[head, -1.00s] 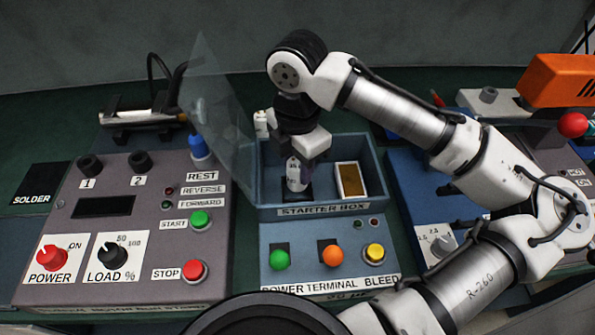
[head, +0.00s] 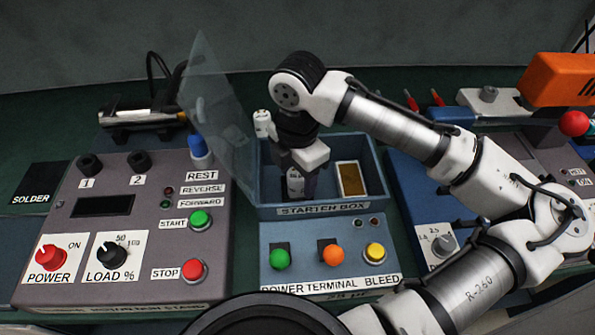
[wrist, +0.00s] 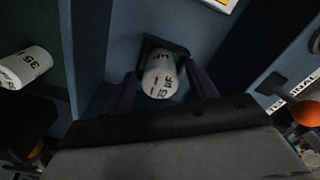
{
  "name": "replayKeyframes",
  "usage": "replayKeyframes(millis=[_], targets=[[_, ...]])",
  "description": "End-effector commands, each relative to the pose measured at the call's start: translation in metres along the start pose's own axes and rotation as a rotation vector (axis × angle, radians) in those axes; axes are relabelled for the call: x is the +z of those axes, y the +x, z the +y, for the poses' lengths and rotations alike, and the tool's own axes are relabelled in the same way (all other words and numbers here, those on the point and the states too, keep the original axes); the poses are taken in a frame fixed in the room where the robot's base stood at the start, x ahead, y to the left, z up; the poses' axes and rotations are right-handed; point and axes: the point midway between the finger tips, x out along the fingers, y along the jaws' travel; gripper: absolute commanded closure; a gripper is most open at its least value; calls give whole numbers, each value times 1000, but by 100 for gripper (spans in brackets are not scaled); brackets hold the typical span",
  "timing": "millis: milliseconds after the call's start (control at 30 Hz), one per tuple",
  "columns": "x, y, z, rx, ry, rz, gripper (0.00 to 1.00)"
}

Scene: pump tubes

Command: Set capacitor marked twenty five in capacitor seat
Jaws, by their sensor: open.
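A white cylindrical capacitor (head: 295,184) stands in the left part of the blue starter box (head: 325,211). In the wrist view the capacitor (wrist: 159,78) sits at a dark square seat (wrist: 151,46). Its printed marking is turned and hard to read. My gripper (head: 297,174) is over it from above; in the wrist view my gripper (wrist: 160,82) is open, with one finger on each side of the capacitor. Contact with the fingers cannot be told. A second white capacitor (wrist: 24,66), marked 35, lies to the left in the wrist view.
A clear upright panel (head: 215,110) stands left of the starter box. A framed brown plate (head: 351,179) is in the box's right part. Green, orange (head: 331,254) and yellow knobs are in front. A grey control panel (head: 130,230) stands left.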

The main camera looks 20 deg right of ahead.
Motion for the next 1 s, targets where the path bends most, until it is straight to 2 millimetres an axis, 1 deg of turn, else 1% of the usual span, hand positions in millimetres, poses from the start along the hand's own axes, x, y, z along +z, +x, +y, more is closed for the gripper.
replayKeyframes(millis=[167, 233, 367, 500, 600, 700, 833, 1000], targets=[[0, -6, 0, 2, 0, -1, 43], [0, -15, 1, 3, 0, 0, 43], [0, -41, 1, 3, -1, -1, 43], [0, -73, 1, 3, 0, -1, 43], [0, -92, 1, 2, -2, -1, 43], [0, -108, 1, 1, 0, -1, 43], [0, -120, 0, 1, 0, 0, 43], [0, -124, 0, 0, 0, 0, 43]])
